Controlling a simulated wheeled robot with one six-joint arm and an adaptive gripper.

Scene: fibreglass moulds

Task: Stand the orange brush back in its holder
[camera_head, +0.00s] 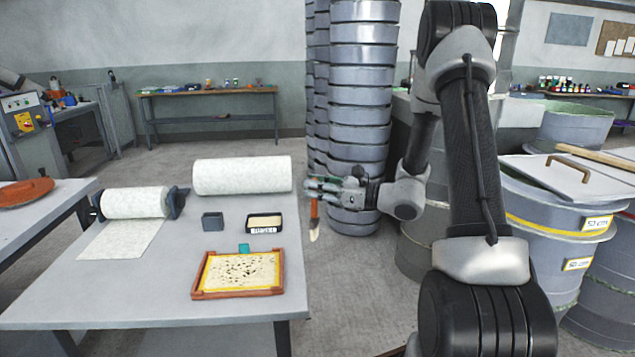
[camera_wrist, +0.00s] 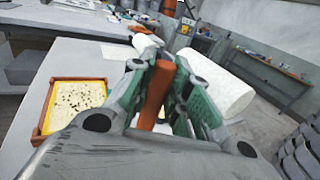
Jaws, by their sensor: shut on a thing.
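My gripper (camera_head: 318,188) is shut on the orange brush (camera_head: 315,211), just beyond the right edge of the grey table. The brush hangs nearly upright, its pale bristles down, with the floor behind it. In the wrist view its orange handle (camera_wrist: 154,95) stands between the green-sided fingers of my gripper (camera_wrist: 163,70). A small dark grey open box (camera_head: 212,222), which looks like the holder, sits on the table left of my gripper and apart from it. The inside of the box is hardly visible.
On the table (camera_head: 130,290) are a black tray (camera_head: 264,231) with cream contents, an orange-framed speckled panel (camera_head: 238,293), a teal piece (camera_head: 244,249) and two white rolls, one large (camera_head: 242,176) and one on a stand (camera_head: 135,203). Stacked grey drums (camera_head: 360,120) rise behind my gripper.

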